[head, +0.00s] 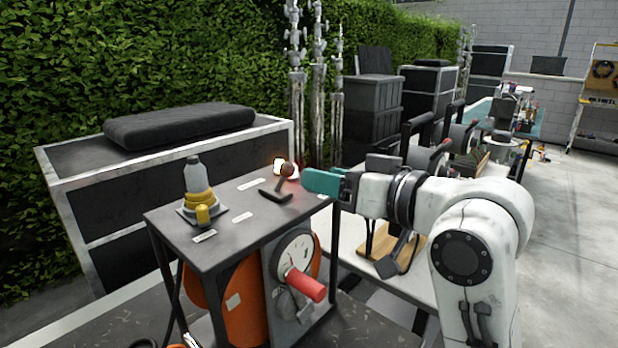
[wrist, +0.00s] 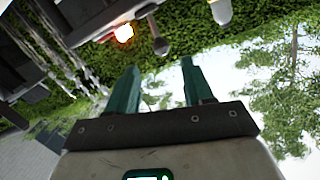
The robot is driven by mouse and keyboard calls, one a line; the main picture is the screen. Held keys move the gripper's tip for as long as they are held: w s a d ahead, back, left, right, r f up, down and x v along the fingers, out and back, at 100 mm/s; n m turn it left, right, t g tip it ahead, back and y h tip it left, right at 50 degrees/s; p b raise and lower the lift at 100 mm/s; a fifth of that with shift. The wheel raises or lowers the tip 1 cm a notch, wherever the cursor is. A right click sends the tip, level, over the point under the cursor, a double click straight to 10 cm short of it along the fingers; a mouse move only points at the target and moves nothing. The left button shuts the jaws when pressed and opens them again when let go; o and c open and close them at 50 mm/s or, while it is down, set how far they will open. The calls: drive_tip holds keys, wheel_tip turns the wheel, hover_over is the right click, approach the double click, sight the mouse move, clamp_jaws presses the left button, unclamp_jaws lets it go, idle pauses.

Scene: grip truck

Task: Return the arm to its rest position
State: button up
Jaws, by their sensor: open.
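My gripper (head: 322,183) is at the right edge of a dark metal stand (head: 236,232), beside a small dark lever with a brown knob (head: 286,172). In the wrist view my gripper (wrist: 158,88) has its two teal fingers apart, with nothing between them. The lever's knob also shows in the wrist view (wrist: 161,46), beyond the fingertips and apart from them. My white arm reaches in from the lower right in the head view. The gap between the fingers cannot be made out in the head view.
A glowing lamp (head: 281,166) sits behind the lever. A grey-and-yellow bottle-like piece (head: 194,180) stands on the stand's left. A gauge (head: 294,252) and red handle (head: 306,285) project from its front. Black cases (head: 372,112) stand behind. Open floor (head: 570,220) lies at right.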

drive_tip(key=shift+s+d, duration=0.45)
drive_tip(key=s+d+f+m+g+h, duration=0.1)
drive_tip(key=s+d+f+m+h, duration=0.25)
drive_tip(key=f, duration=0.75)
drive_tip(key=s+d+f+g+h, duration=0.15)
drive_tip(key=s+d+f, duration=0.35)
drive_tip(key=f, duration=0.6)
drive_tip(key=s+d+f+m+g+h, duration=0.1)
drive_tip(key=s+d+f+m+h, duration=0.3)
drive_tip(key=f, duration=0.7)
drive_tip(key=s+d+f+g+h, duration=0.1)
drive_tip(key=s+d+f, duration=0.3)
drive_tip(key=s, duration=0.4)
drive_tip(key=s+d+f+g+h, duration=0.1)
drive_tip(key=s+d+f+g, duration=0.2)
drive_tip(key=s+d+f, duration=0.2)
drive_tip(key=s+d+f+g+h, duration=0.2)
drive_tip(key=s+d+f, duration=0.2)
drive_tip(key=s, duration=0.7)
drive_tip(key=shift+s+d+f, duration=0.15)
drive_tip(key=shift+s+f, duration=0.05)
drive_tip(key=shift+f, duration=0.5)
drive_tip(key=shift+o, duration=0.2)
